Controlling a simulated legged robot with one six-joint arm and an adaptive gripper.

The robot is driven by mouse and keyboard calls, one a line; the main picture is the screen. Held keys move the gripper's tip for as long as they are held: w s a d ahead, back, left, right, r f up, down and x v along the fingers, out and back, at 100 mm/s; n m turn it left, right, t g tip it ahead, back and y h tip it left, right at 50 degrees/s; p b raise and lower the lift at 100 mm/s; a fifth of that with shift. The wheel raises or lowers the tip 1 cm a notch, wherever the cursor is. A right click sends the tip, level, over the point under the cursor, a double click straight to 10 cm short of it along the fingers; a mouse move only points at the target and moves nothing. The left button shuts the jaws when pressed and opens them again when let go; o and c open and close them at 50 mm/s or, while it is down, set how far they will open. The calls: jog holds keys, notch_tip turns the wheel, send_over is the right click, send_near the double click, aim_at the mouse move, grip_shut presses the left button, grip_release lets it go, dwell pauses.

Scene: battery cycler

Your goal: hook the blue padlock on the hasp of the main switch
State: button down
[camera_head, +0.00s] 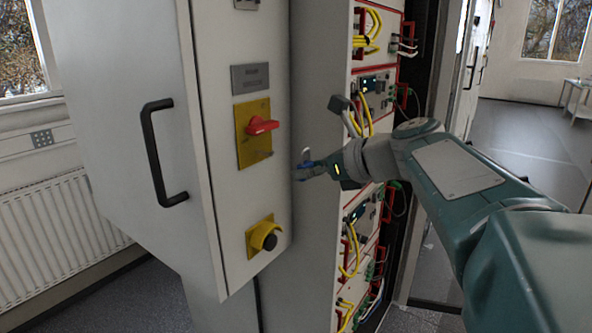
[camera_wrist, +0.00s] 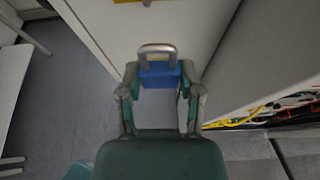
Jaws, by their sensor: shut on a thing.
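The blue padlock (camera_wrist: 160,76) is held between the fingertips of my gripper (camera_wrist: 160,88), with its grey shackle pointing away from the gripper. In the head view the padlock (camera_head: 306,170) shows small at the tip of my gripper (camera_head: 314,171). The main switch is a red handle (camera_head: 262,125) on a yellow plate (camera_head: 243,149) on the white cabinet panel. The hasp (camera_head: 263,154) seems to be the small part low on the plate; its detail is too small to tell. The padlock is to the right of the plate and apart from it.
A yellow-collared black knob (camera_head: 268,241) sits lower on the panel. A black door handle (camera_head: 150,150) stands out on the left. An open rack with yellow cables (camera_head: 363,115) and red-edged modules is behind my arm. The floor (camera_head: 150,300) at the lower left is clear.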

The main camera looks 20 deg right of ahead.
aim_at(256, 169)
jog(key=shift+w+a, duration=1.05)
jog(key=shift+a, duration=0.2)
jog(key=shift+w+a, duration=1.05)
jog(key=shift+a, duration=0.2)
jog(key=shift+w+f, duration=0.1)
jog(key=shift+w, duration=0.6)
jog(key=shift+w+a, duration=0.3)
jog(key=shift+w, duration=0.05)
jog(key=shift+w+a+f, duration=0.1)
jog(key=shift+a+f, duration=0.2)
jog(key=shift+f, duration=0.15)
jog(key=shift+d, duration=0.1)
jog(key=shift+d, duration=0.1)
